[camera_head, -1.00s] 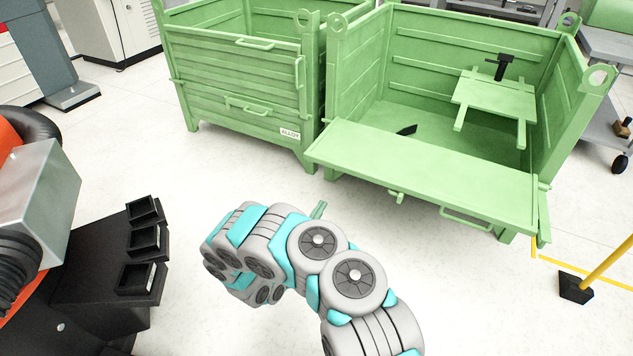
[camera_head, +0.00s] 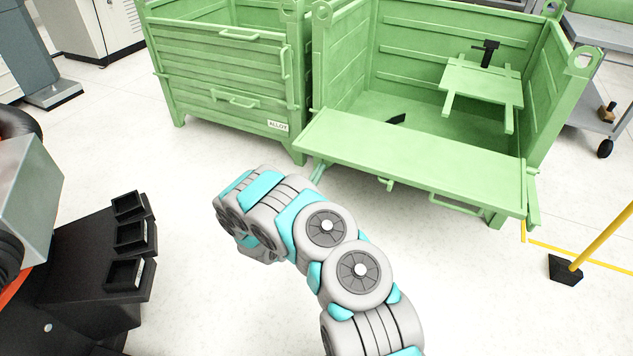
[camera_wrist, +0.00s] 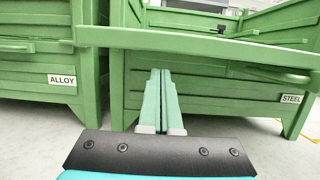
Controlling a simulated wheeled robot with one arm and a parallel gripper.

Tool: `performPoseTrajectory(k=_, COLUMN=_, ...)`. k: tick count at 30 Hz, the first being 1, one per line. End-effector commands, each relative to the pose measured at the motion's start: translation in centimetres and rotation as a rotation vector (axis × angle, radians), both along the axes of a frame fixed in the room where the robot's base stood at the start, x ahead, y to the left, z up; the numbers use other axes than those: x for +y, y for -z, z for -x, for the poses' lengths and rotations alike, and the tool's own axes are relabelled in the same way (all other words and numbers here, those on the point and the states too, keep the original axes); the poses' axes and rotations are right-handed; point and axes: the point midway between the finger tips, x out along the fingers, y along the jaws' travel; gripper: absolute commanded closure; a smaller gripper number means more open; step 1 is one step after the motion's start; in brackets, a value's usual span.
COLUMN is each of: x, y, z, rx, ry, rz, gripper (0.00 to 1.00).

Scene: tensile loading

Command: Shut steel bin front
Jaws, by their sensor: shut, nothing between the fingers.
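The green steel bin (camera_head: 345,80) stands at the right in the head view. Its front panel (camera_head: 420,155) is folded down and juts out about level toward me. In the wrist view the panel's edge (camera_wrist: 200,42) crosses the picture above the bin's STEEL label (camera_wrist: 291,98). My gripper (camera_wrist: 161,72) is shut and empty, its green fingers pointing at the bin with the tips just below the panel edge in the picture. I cannot tell if they touch. In the head view only a small tip of my gripper (camera_head: 318,172) shows, near the panel's left corner.
A second green bin (camera_head: 220,75), labelled ALLOY, stands close on the left, its front up. Inside the steel bin lies a green pallet-like piece (camera_head: 485,85) with a black part on it. A yellow post with black foot (camera_head: 565,270) stands at right. Floor before the bins is clear.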

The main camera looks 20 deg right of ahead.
Motion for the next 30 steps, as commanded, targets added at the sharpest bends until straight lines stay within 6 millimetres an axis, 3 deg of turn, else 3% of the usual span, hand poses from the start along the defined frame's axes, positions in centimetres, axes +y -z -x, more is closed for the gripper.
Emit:
performPoseTrajectory(k=6, x=0.0, y=-1.3, z=0.0, rx=-0.001, ry=0.001, rz=-0.001, gripper=1.00)
performPoseTrajectory(k=20, x=0.1, y=-1.4, z=0.0, rx=0.000, ry=0.001, rz=-0.002, gripper=1.00)
performPoseTrajectory(k=30, x=0.2, y=-2.8, z=0.1, rx=0.028, ry=0.000, rz=-0.036, gripper=1.00)
